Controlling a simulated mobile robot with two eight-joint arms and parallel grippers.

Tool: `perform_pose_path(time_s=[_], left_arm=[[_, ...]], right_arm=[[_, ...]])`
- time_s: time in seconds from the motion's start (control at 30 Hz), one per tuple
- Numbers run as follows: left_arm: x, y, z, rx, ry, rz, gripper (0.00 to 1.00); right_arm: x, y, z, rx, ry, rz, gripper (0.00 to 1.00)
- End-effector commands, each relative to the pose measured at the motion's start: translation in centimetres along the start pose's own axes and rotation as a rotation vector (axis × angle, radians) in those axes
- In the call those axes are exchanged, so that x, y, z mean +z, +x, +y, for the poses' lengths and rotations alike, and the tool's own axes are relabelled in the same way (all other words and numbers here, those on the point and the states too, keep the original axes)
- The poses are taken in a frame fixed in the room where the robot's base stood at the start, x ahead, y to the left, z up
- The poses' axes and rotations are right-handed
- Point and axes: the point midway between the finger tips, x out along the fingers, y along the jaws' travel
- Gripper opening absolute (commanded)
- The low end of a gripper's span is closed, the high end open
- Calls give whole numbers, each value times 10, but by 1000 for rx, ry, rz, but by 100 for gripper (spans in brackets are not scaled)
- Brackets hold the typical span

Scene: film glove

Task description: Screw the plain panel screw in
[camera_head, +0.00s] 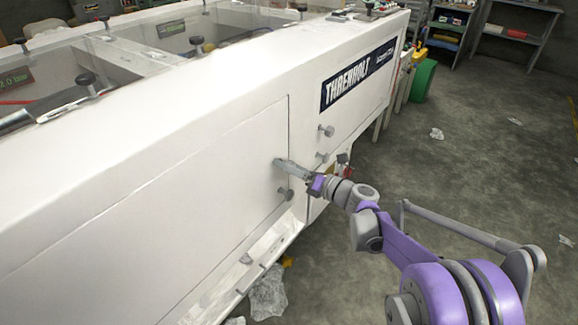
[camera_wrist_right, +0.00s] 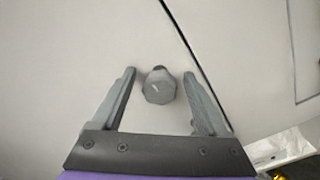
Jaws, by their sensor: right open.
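My right gripper (camera_head: 281,163) reaches the white side panel (camera_head: 200,190) from the right. In the right wrist view its two fingers (camera_wrist_right: 159,74) are apart, one on each side of a grey faceted screw head (camera_wrist_right: 158,89). A gap shows between the head and each finger. A small pale mark is on the head. The screw sits just left of a dark panel seam. My left gripper is not in view.
Other grey screw knobs stand out nearby: one below the gripper (camera_head: 285,194) and two to its right, upper (camera_head: 326,131) and lower (camera_head: 322,156). A THRENHOLT label (camera_head: 360,77) is further right. Crumpled plastic (camera_head: 267,292) lies below. The floor at right is mostly clear.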

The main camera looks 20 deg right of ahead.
Motion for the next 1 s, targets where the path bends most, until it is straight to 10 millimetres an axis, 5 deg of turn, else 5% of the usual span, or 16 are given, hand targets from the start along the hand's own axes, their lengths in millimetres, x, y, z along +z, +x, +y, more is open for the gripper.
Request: perform_pose_path(time_s=[0.53, 1.0], left_arm=[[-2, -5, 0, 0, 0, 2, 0], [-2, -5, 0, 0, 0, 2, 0]], right_arm=[[1, -93, -1, -4, 0, -2, 76], [0, -107, 0, -1, 0, 0, 76]])
